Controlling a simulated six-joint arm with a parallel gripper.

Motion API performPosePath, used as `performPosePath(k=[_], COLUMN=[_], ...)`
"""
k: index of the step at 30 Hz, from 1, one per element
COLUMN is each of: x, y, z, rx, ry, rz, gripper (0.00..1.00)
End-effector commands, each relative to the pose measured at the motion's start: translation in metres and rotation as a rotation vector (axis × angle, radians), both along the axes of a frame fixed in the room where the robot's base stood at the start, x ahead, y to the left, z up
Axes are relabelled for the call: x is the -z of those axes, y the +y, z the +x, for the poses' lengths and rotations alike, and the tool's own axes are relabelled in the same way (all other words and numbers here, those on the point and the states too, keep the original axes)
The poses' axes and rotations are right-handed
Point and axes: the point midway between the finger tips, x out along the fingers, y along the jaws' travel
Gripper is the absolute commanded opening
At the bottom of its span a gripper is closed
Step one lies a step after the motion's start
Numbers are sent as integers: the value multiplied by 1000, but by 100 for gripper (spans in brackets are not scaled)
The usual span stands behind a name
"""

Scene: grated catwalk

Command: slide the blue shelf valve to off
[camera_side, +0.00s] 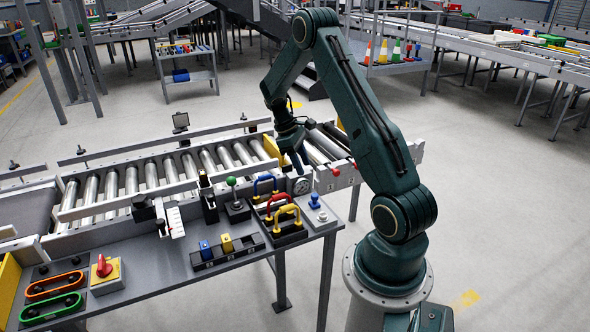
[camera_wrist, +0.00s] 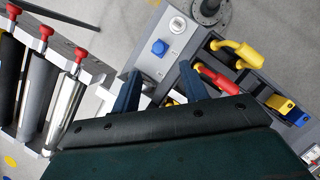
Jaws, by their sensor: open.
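Two small sliders, one blue (camera_side: 205,249) and one yellow (camera_side: 227,243), sit side by side in a dark track (camera_side: 245,250) at the shelf's front edge. They show at the right of the wrist view, the yellow one (camera_wrist: 279,103) clearer than the blue. A separate blue knob (camera_side: 315,201) stands on a pale plate near the shelf's right end and shows in the wrist view (camera_wrist: 160,47). I cannot tell for sure which blue control is the valve. My gripper (camera_side: 298,164) is open and empty, above the shelf's right part; its fingertips (camera_wrist: 158,74) point toward the knob.
Blue (camera_side: 265,184), red (camera_side: 280,201) and yellow (camera_side: 288,214) loop handles stand beside the knob plate. A green-topped lever (camera_side: 232,183) is left of them. The roller conveyor (camera_side: 150,174) runs behind. A red knob on a yellow box (camera_side: 104,268) is at front left.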

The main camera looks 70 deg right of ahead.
Motion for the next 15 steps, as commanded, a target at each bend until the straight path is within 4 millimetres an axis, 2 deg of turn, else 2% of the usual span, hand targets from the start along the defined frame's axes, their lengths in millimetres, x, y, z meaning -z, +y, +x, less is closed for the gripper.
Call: performPosePath(k=[6,15], x=[-19,-23], y=[0,0], z=[8,9], rx=[-1,0], ry=[0,1], rz=[-1,0], gripper=[44,44])
